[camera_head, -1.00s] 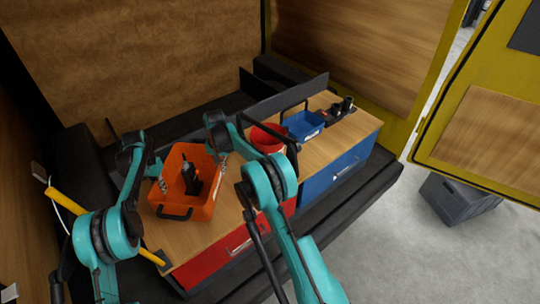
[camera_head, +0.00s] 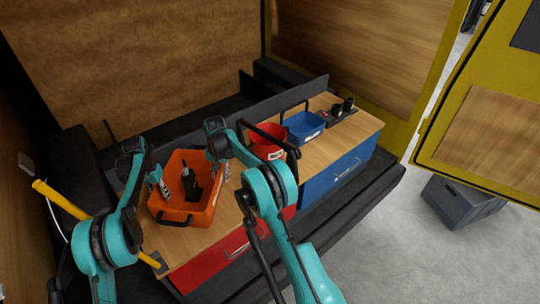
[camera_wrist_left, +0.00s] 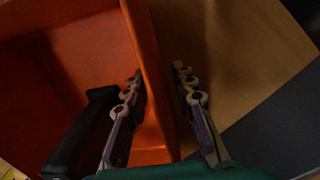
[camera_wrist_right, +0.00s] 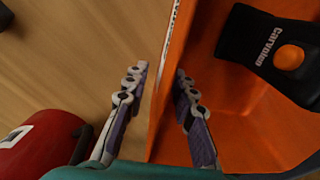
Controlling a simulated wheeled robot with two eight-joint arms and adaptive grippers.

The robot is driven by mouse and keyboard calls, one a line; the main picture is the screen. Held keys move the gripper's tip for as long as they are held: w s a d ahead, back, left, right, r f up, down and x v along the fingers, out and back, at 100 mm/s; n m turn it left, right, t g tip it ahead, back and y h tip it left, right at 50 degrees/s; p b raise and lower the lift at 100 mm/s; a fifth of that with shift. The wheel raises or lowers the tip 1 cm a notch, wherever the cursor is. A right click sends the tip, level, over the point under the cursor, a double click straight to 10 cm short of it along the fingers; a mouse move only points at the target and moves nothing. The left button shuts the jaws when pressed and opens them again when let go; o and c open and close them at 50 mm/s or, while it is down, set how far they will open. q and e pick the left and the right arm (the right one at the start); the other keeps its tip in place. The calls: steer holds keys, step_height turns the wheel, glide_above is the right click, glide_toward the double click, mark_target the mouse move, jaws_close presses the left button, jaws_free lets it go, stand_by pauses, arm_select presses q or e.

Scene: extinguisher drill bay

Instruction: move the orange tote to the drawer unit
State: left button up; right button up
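The orange tote (camera_head: 207,214) sits upright at the left end of the wooden top (camera_head: 205,238) of the drawer unit, whose red front (camera_head: 222,262) and blue front (camera_head: 338,182) face me. A black tool (camera_head: 190,184) is inside the tote; it also shows in the right wrist view (camera_wrist_right: 265,45). My left gripper (camera_wrist_left: 160,72) and my right gripper (camera_wrist_right: 162,70) straddle opposite side walls, one finger inside and one outside. Narrow gaps show between fingers and wall, so both look slightly open. Contact low on the walls is hard to see.
A red bucket (camera_head: 266,148) stands close to my right gripper. Beyond it are a blue basket (camera_head: 301,125) and black items (camera_head: 342,108). A yellow bar (camera_head: 75,205) lies at the left. A grey crate (camera_head: 462,203) is on the floor.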

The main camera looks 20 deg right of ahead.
arm_select(q)
steer(key=shift+r, duration=0.1)
arm_select(e)
steer(key=shift+r, duration=0.1)
arm_select(q)
step_height(320, 180, up, 12)
steer(key=shift+w+a, duration=0.15)
steer(key=shift+a, duration=0.1)
arm_select(e)
step_height(320, 180, up, 12)
steer(key=shift+s+d, duration=0.15)
steer(key=shift+d, duration=0.1)
stand_by(0.4)
